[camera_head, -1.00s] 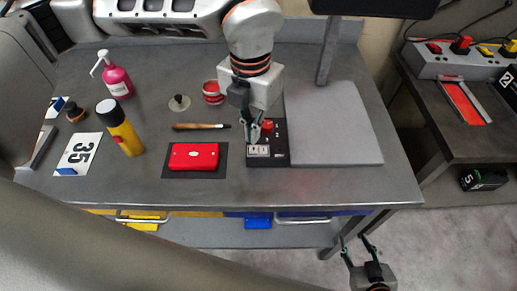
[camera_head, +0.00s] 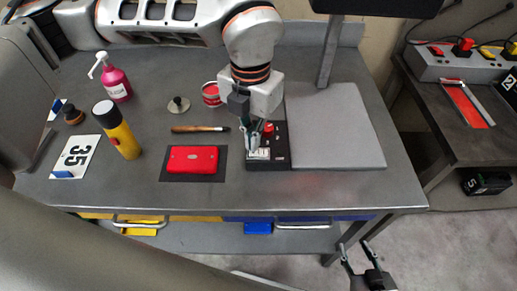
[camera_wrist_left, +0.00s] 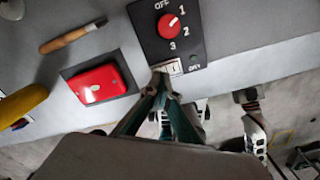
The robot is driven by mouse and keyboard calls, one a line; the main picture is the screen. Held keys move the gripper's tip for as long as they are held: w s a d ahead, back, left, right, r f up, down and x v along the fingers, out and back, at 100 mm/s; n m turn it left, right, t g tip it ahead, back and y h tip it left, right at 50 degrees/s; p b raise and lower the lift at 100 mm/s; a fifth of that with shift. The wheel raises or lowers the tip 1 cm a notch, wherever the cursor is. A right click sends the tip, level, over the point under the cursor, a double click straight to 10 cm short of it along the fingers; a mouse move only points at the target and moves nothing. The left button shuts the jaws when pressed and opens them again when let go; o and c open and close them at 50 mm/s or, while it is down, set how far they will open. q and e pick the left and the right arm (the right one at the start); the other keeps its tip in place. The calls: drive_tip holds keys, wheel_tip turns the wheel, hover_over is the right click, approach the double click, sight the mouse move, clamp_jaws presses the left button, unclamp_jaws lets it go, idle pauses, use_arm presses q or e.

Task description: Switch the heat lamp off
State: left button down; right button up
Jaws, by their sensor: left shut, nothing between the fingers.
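The heat lamp's dark head (camera_head: 375,6) hangs at the top on a grey post (camera_head: 328,55). A black control box (camera_head: 279,150) stands left of the grey plate. Its red knob (camera_head: 268,128) also shows in the wrist view (camera_wrist_left: 168,27), among the marks OFF, 1, 2 and 3. Its white pointer looks turned toward 1. A pale rocker switch (camera_wrist_left: 169,68) sits below the knob. My left gripper (camera_head: 253,148) is shut and empty, its tips at the switch's near edge; contact is unclear. My right gripper (camera_head: 355,253) is open and empty beyond the table's front edge.
A grey plate (camera_head: 335,125) lies right of the box. A red case (camera_head: 192,160), a brush (camera_head: 200,129), a yellow bottle (camera_head: 120,133), a pink pump bottle (camera_head: 115,82) and a red tin (camera_head: 211,94) stand left. A second bench (camera_head: 460,140) is at the right.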

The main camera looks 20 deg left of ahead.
idle(0.5)
use_arm(q)
drive_tip(key=shift+f+b, duration=0.35)
drive_tip(key=shift+f, duration=0.1)
idle(0.3)
drive_tip(key=shift+f+b, duration=0.55)
drive_tip(key=shift+f, duration=0.2)
idle(0.4)
drive_tip(key=shift+r+p, duration=0.85)
drive_tip(key=shift+r, duration=0.9)
drive_tip(key=shift+r+p, duration=0.75)
drive_tip(key=shift+r, duration=1.05)
drive_tip(key=shift+s+f, duration=0.1)
